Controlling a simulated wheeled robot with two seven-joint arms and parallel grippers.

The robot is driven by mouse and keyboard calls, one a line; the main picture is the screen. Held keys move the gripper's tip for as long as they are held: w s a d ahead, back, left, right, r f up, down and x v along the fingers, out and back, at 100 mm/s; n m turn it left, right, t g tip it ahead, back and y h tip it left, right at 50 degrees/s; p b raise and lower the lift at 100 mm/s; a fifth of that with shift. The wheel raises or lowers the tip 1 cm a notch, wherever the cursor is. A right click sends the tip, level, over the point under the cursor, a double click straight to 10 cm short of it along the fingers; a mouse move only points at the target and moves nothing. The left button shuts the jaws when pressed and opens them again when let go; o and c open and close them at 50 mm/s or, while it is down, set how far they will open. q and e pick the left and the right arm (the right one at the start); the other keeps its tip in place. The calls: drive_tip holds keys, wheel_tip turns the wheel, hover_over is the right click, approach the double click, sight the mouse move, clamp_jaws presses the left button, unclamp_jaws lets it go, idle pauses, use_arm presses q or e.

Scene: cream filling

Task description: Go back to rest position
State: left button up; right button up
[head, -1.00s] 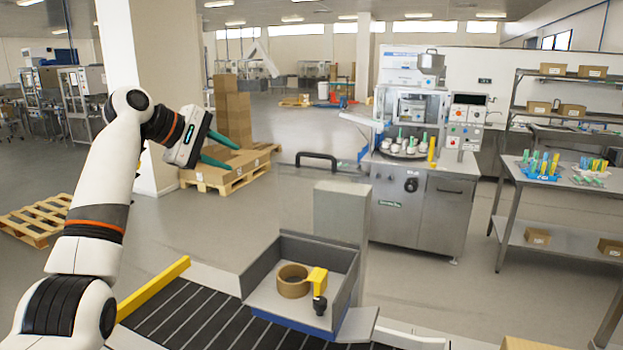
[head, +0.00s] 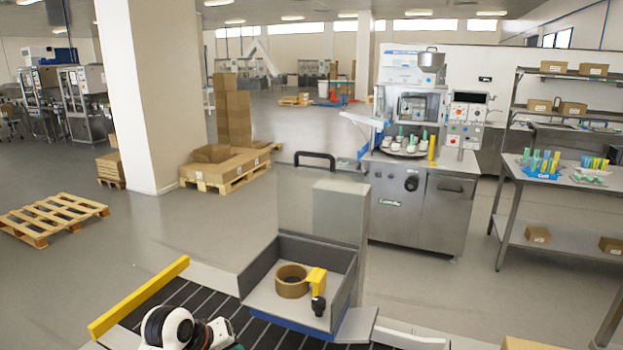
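Part of my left arm, white and black, shows at the bottom edge of the head view, low over the dark roller conveyor (head: 175,300). Its gripper fingers are not clearly visible; only a bit of teal shows at the bottom edge. My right gripper and arm are out of view. No object is seen in a gripper.
A grey tray (head: 258,262) holding a tape roll (head: 291,281) and a yellow tape dispenser (head: 317,283) stands by the conveyor. A yellow rail (head: 138,298) edges the conveyor. The filling machine (head: 415,195) and a metal shelf table (head: 560,240) stand behind right. The floor at left is open around a pallet (head: 50,215).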

use_arm(q)
drive_tip(key=s+f+m+y, duration=0.15)
drive_tip(key=s+f, duration=0.25)
drive_tip(key=s, duration=0.4)
drive_tip(key=s+f+m, duration=0.2)
drive_tip(key=s+f, duration=0.3)
drive_tip(key=s, duration=0.3)
drive_tip(key=s+a+m+g+y, duration=0.2)
drive_tip(key=s+a+m, duration=0.1)
drive_tip(key=s, duration=1.4)
wheel_tip(320, 180, down, 32)
drive_tip(key=s+g+b, duration=0.1)
drive_tip(key=s+b, duration=0.1)
drive_tip(key=b, duration=0.3)
drive_tip(key=s+a+f+g+b, duration=0.1)
drive_tip(key=s+a+f+b, duration=0.1)
drive_tip(key=s+f, duration=1.3)
wheel_tip(320, 180, down, 2)
drive_tip(key=shift+s+a+f, duration=0.1)
drive_tip(key=shift+s+a, duration=0.1)
drive_tip(key=shift+a, duration=0.3)
